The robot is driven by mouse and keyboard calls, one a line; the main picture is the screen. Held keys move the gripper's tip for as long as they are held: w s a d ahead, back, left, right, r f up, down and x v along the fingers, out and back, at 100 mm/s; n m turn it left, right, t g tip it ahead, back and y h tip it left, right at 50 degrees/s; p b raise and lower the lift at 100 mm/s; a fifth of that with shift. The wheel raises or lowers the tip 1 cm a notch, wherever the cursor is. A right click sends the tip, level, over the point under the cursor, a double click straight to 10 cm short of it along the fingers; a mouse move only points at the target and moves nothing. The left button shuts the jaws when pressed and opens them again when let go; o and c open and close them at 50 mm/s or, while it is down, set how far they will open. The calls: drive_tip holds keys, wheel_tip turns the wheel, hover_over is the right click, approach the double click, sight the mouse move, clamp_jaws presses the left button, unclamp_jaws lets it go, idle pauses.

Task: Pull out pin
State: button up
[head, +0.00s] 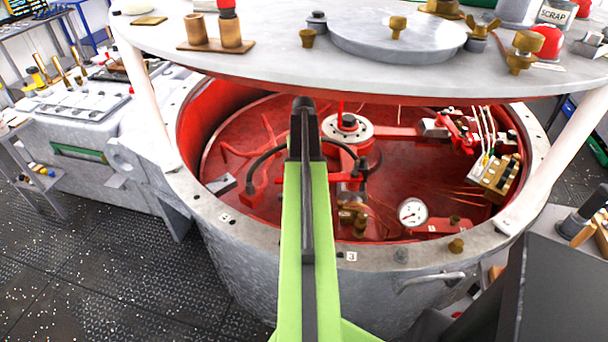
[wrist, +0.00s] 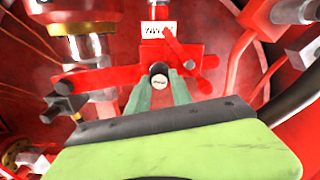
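A pin with a round, pale, marked end face (wrist: 159,77) sits at a red bracket (wrist: 195,62) in the middle of the wrist view. My gripper (wrist: 159,86) has a green finger on either side of the pin, with the tips close to its end. A narrow gap shows between the fingers below the pin. I cannot tell whether the fingers touch it. In the head view my green arm reaches into the open red-lined vessel (head: 228,110) and hides the fingers and the pin.
A grey lid or shelf (head: 280,62) carrying several parts spans above the vessel on white posts. Inside the vessel are a dial gauge (head: 411,212), a round grey-topped fitting (head: 347,127) and a brass block (head: 495,178). In the wrist view red tubing (wrist: 240,52) and a metal cylinder (wrist: 90,45) flank the bracket.

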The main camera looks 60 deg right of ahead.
clamp_jaws()
drive_tip(key=shift+s+r+p, duration=0.1)
drive_tip(key=shift+r+p, duration=2.65)
drive_tip(key=shift+p, duration=0.05)
